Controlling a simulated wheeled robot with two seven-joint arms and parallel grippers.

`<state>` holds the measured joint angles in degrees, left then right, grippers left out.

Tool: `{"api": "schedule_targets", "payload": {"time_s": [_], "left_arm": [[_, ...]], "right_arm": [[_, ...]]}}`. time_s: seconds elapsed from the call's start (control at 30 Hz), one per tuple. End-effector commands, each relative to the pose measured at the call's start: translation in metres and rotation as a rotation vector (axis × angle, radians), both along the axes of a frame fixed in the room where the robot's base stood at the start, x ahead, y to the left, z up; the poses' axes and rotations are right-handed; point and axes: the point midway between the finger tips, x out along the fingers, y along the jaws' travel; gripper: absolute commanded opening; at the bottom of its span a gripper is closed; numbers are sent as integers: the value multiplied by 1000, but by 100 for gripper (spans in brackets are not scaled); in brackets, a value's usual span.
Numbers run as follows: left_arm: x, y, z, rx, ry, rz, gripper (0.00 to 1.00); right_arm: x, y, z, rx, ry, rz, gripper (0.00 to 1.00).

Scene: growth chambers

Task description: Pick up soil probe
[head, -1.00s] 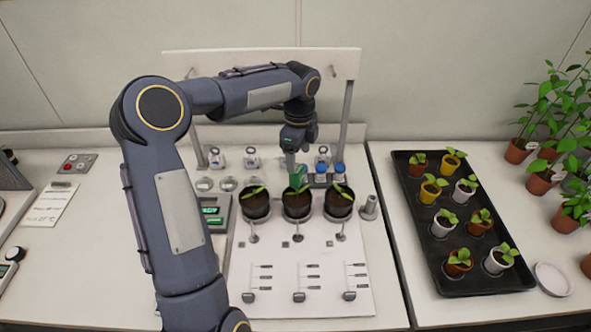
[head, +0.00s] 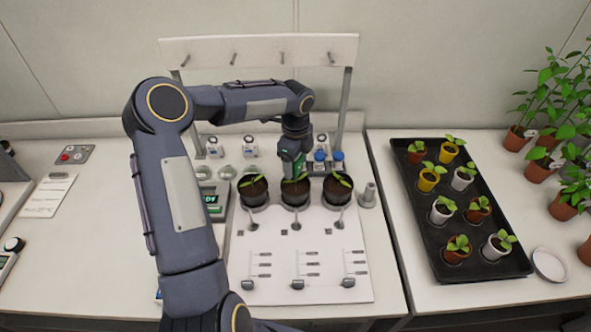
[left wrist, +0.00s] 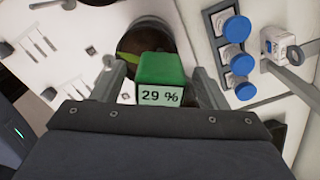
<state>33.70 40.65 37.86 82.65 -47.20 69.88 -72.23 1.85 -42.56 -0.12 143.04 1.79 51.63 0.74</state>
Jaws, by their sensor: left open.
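The soil probe (left wrist: 163,70) has a green block body with a small display reading 29 %. It stands over the soil of a dark pot (left wrist: 140,38) with a green leaf. In the head view this is the middle one of three dark pots (head: 296,196). My left gripper (head: 294,174) points down over that pot and mostly hides the probe. In the left wrist view my left gripper's open fingers (left wrist: 158,82) stand on either side of the green body, with gaps visible. The probe's lower part is hidden. My right gripper is not in view.
Blue-capped bottles (head: 337,158) stand close behind the pots, right of the gripper. A metal holder (head: 368,195) is right of the pots. A white board (head: 255,285) with small tools lies in front. A black tray (head: 432,240) of seedlings sits on the right-hand bench.

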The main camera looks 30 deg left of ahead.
Motion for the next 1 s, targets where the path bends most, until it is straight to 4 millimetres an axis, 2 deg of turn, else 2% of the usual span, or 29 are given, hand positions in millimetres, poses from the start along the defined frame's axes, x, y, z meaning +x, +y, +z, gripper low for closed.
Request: {"api": "schedule_targets", "payload": {"time_s": [0.07, 0.4, 0.77, 1.0], "left_arm": [[0, 0, 0, 0, 0, 0, 59], [0, 0, 1, 0, 0, 1, 15], [0, 0, 8, 1, -1, 1, 13], [1, 0, 40, 3, -3, 2, 13]], "right_arm": [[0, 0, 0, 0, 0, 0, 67], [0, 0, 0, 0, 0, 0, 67], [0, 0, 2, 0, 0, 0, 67], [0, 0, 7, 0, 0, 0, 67]]}}
